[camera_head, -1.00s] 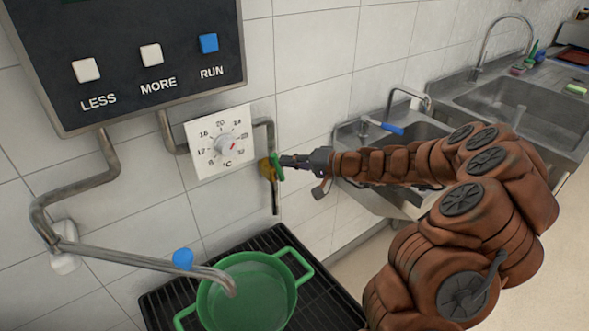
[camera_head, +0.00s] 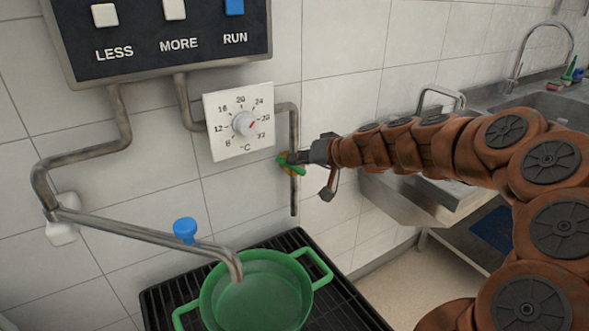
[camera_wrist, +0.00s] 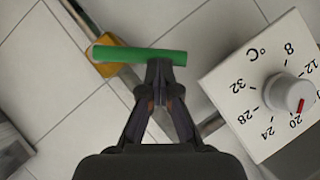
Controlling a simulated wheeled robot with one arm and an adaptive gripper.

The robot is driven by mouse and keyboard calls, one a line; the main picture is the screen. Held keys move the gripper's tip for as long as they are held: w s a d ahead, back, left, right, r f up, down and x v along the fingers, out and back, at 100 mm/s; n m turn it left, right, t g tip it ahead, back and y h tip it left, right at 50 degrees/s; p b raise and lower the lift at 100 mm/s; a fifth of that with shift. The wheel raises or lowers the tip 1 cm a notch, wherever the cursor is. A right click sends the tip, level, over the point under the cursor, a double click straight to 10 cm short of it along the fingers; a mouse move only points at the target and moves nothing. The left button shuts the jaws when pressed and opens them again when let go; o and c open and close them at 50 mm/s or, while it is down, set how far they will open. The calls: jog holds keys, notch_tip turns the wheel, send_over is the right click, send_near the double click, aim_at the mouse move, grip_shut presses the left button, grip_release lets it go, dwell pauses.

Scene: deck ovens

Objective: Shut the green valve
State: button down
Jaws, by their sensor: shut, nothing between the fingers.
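The green valve handle (camera_head: 285,157) is a flat bar on a yellow valve body (camera_wrist: 103,62). It sits on the grey pipe that drops below the dial. In the wrist view the green handle (camera_wrist: 130,55) lies at a slant across the pipe. My gripper (camera_head: 298,158) is shut with nothing between its fingers. In the wrist view the tips of my gripper (camera_wrist: 159,66) are against or very close to the handle, right of its middle. Contact itself is hard to tell.
The temperature dial (camera_head: 241,123) is just left of the valve. A control panel (camera_head: 160,40) hangs above. A sink (camera_head: 415,195) stands at the right.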

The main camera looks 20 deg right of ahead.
jog(key=shift+s+a+f+n+h+b, duration=0.2)
jog(key=shift+a+f+n+h+b, duration=0.65)
jog(key=shift+f+n+h+b, duration=0.5)
jog(key=shift+s+a+f+n+h+b, duration=0.15)
jog(key=shift+a+f+n+h+b, duration=0.8)
jog(key=shift+b, duration=0.65)
jog(key=shift+d+r, duration=0.1)
jog(key=shift+r, duration=0.15)
jog(key=shift+t, duration=0.3)
jog(key=r, duration=0.1)
jog(key=r+p, duration=0.1)
jog(key=r, duration=0.2)
jog(key=shift+s+d+r, duration=0.2)
jog(key=shift+s+r, duration=0.05)
jog(key=shift+s, duration=0.05)
send_near(282, 163)
jog(key=shift+v, duration=1.25)
jog(key=shift+s+d+f, duration=0.1)
jog(key=shift+f, duration=0.1)
